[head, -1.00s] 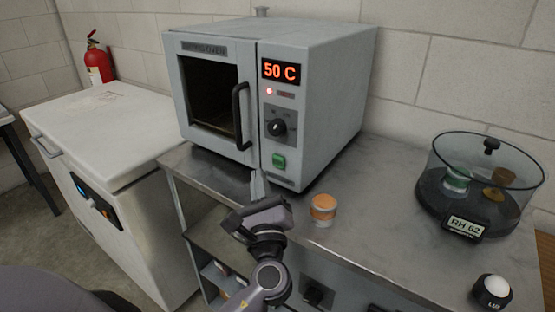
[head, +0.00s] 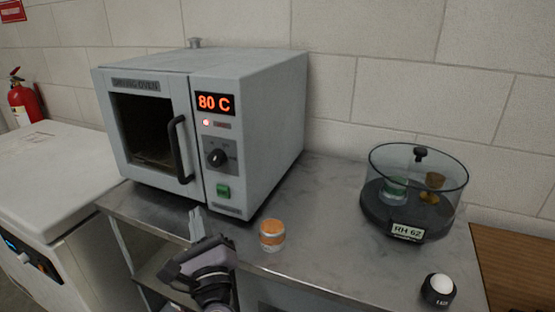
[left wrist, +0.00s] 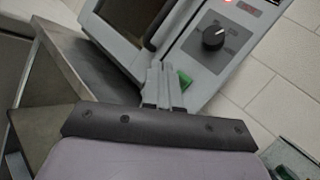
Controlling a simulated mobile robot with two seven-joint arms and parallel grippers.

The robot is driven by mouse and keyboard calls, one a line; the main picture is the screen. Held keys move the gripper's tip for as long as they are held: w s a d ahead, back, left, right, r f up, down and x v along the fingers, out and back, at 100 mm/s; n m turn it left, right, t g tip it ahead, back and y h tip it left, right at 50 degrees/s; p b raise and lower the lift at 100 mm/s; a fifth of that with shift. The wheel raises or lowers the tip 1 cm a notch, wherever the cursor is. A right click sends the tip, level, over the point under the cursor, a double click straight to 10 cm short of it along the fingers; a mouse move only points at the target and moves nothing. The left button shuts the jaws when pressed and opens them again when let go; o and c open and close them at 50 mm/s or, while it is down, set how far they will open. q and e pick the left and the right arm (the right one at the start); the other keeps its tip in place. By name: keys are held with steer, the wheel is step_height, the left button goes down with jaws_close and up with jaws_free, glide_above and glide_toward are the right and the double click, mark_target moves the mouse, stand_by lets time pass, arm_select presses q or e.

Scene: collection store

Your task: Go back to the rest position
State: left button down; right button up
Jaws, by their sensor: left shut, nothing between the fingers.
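My left gripper (head: 196,222) is shut and empty, just in front of the bench's front edge, below the drying oven. In the left wrist view its closed fingers (left wrist: 163,86) point at the oven's lower front, near the green switch (left wrist: 184,79). The grey drying oven (head: 248,130) stands on the bench with its door shut. Its display (head: 214,103) reads 80 C, with a small lit lamp below it. The black dial (head: 216,158) and the green switch (head: 223,192) sit under the display. My right gripper is not in view.
An orange-topped jar (head: 272,236) stands on the bench (head: 330,215), right of my left gripper. A white cabinet (head: 50,180) and a fire extinguisher (head: 24,101) are at left.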

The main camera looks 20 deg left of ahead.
arm_select(q)
steer(key=s+a+f+n+g+h, duration=0.25)
steer(key=s+f+n+g, duration=0.2)
steer(key=f+n, duration=0.25)
steer(key=s+a+f+n+g+h, duration=0.1)
steer(key=s+f+n+g+h, duration=0.2)
steer(key=s+f+n, duration=0.3)
steer(key=s+d+f+n+g+h, duration=0.65)
steer(key=s+d+n+h, duration=0.2)
steer(key=s, duration=0.35)
steer(key=w+d+f+m+t+h+p, duration=0.1)
steer(key=w+d+f+t, duration=0.2)
steer(key=w+f+t, duration=0.3)
steer(key=shift+w+d+f+t+h, duration=0.15)
steer(key=shift+d+f+t+h, duration=0.15)
steer(key=shift+f+t, duration=0.55)
